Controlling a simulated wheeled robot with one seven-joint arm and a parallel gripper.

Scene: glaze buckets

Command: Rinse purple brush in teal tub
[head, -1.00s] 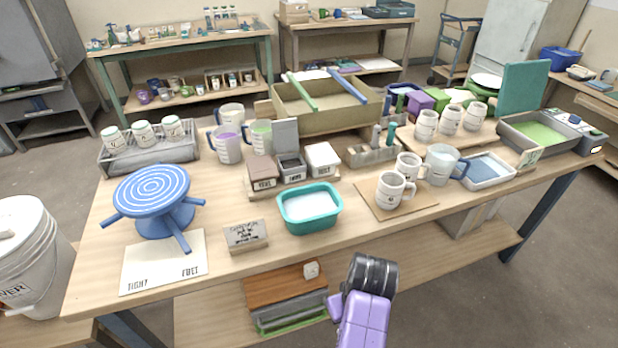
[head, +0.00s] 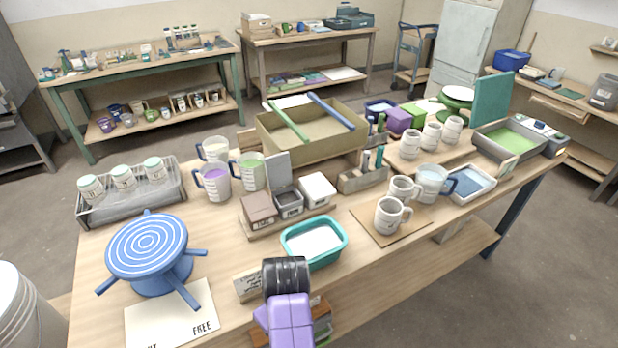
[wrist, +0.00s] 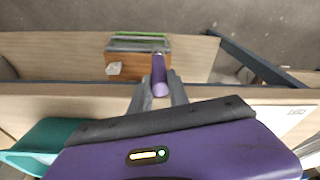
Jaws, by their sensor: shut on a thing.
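The teal tub (head: 328,260) stands on the near part of the wooden table and holds pale liquid. Its teal side also shows at the lower left of the wrist view (wrist: 50,137). My gripper (wrist: 159,92) is shut on the purple brush (wrist: 159,72), whose handle shows between the two grey fingers. Its bristles cannot be made out. The gripper is out in front of the table's near edge, apart from the tub. In the head view my purple and black arm covers the table edge just before the tub, and the brush is not visible there.
A sign block (head: 246,286) stands left of the tub, partly behind my arm. A blue turntable (head: 150,250) is farther left. Lidded containers (head: 259,210) stand behind the tub, and white mugs (head: 389,215) on a board are to its right.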

